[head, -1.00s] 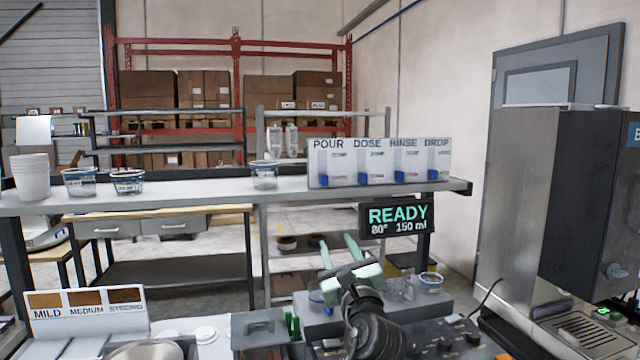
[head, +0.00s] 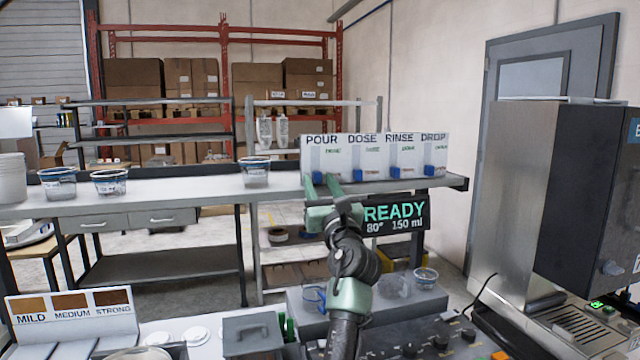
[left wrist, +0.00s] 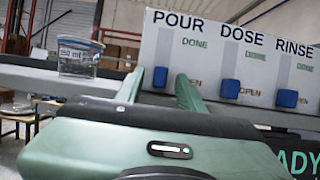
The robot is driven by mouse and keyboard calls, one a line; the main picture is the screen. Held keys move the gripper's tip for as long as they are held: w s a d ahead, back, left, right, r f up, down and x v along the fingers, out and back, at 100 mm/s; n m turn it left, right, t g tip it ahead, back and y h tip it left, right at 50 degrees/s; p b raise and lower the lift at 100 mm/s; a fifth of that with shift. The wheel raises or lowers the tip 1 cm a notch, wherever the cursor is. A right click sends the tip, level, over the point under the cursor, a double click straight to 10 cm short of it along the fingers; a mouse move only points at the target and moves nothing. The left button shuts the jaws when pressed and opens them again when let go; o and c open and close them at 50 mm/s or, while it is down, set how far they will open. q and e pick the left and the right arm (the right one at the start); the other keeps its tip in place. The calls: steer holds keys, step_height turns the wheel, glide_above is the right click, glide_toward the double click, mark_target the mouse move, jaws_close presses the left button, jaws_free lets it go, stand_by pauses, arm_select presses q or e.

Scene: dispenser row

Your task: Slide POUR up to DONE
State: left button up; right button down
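The white slider panel (head: 375,147) stands on the shelf, labelled POUR, DOSE, RINSE and DROP. The blue POUR knob (left wrist: 160,77) is low in its slot, near the OPEN mark, with the green DONE mark (left wrist: 195,42) above it. My left gripper (head: 320,181) is open in front of the POUR slot. In the left wrist view the POUR knob shows between the left gripper's fingertips (left wrist: 157,86). I cannot tell whether they touch it. In the head view the fingers partly cover the POUR knob. My right gripper is not in view.
The blue DOSE knob (left wrist: 230,88) sits close to the right of the fingers, also low. A READY display (head: 395,214) hangs below the shelf (head: 210,188). A clear cup (head: 256,172) stands left of the panel. A tall steel machine (head: 520,200) is at right.

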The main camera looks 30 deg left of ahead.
arm_select(q)
jaws_close()
stand_by(1.4)
